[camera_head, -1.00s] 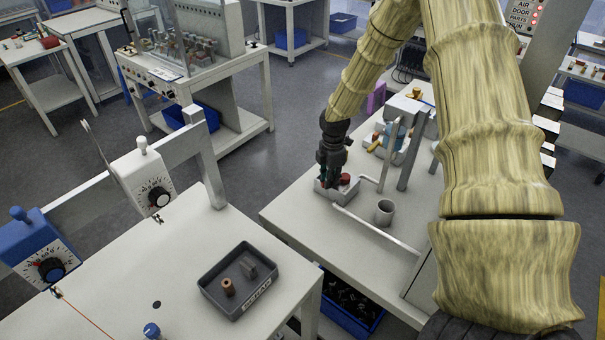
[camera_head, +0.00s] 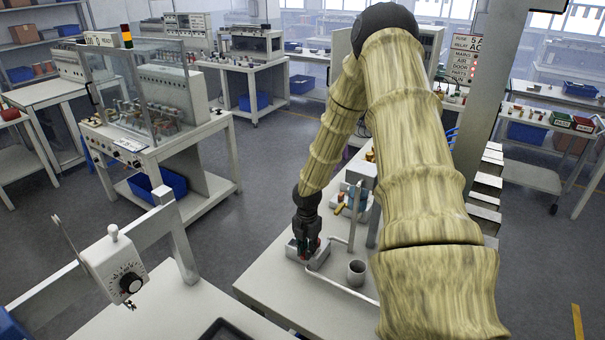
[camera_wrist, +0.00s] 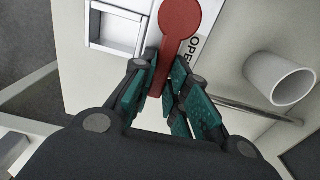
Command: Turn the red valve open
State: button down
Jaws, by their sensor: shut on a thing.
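The red valve (camera_wrist: 178,20) has a round head and a straight lever, seen from above in the wrist view. It sits on a pale block beside a plate with the letters "OPE" showing. My gripper (camera_wrist: 163,85) is shut on the valve's lever, with a teal finger pad on each side of it. In the head view my gripper (camera_head: 306,240) points down at the fixture on the right-hand bench, and only a little red shows there. The lever's near end is partly hidden between the fingers.
A bent pipe (camera_head: 335,277) runs close to my gripper. A square-rimmed recess (camera_wrist: 116,28) lies left of the valve. The bench front (camera_head: 272,285) is clear.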

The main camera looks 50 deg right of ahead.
jog(key=shift+s+a+f, duration=0.1)
jog(key=shift+s, duration=0.05)
jog(key=c, duration=1.5)
grip_release()
jog(key=shift+o, duration=0.6)
